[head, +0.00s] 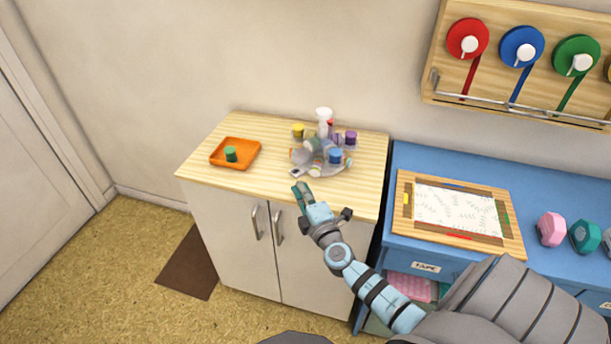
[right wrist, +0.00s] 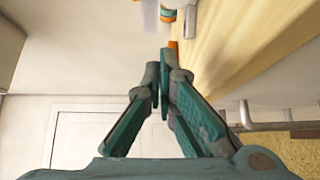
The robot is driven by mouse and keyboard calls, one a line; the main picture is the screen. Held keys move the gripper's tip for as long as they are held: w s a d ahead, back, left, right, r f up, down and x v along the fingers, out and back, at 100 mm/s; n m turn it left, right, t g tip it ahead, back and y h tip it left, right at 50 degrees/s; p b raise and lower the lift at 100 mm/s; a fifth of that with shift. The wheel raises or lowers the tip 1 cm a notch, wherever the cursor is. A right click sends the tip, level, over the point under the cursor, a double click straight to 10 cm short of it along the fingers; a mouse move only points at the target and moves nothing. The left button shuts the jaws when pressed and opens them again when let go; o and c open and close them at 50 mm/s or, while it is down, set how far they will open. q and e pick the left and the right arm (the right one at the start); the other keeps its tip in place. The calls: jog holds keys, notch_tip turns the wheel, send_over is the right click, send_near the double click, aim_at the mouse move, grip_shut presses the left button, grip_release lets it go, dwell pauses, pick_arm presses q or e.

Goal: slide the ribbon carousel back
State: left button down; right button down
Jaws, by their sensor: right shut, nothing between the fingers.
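The ribbon carousel (head: 309,158) is a grey stand with small coloured spools around it and a white post on top. It stands on the wooden cabinet top (head: 210,174), towards its right half. In the right wrist view a small part of what looks like the carousel (right wrist: 168,12) shows at the top edge. My right gripper (head: 300,189) is shut and empty. In the head view it is just in front of the carousel, over the cabinet's front edge; whether it touches the carousel I cannot tell. My left gripper is not in view.
An orange tray (head: 252,143) with a green spool (head: 231,154) sits at the left of the cabinet top. A blue table (head: 405,157) with a framed board (head: 515,244) stands to the right. A rack (head: 495,84) of coloured ribbon rolls hangs on the wall.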

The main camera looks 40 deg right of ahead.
jog(key=w+d+b, duration=0.1)
jog(key=w+d, duration=0.2)
jog(key=shift+w+f, duration=0.1)
jog(key=shift+w+d, duration=0.25)
jog(key=shift+d, duration=0.35)
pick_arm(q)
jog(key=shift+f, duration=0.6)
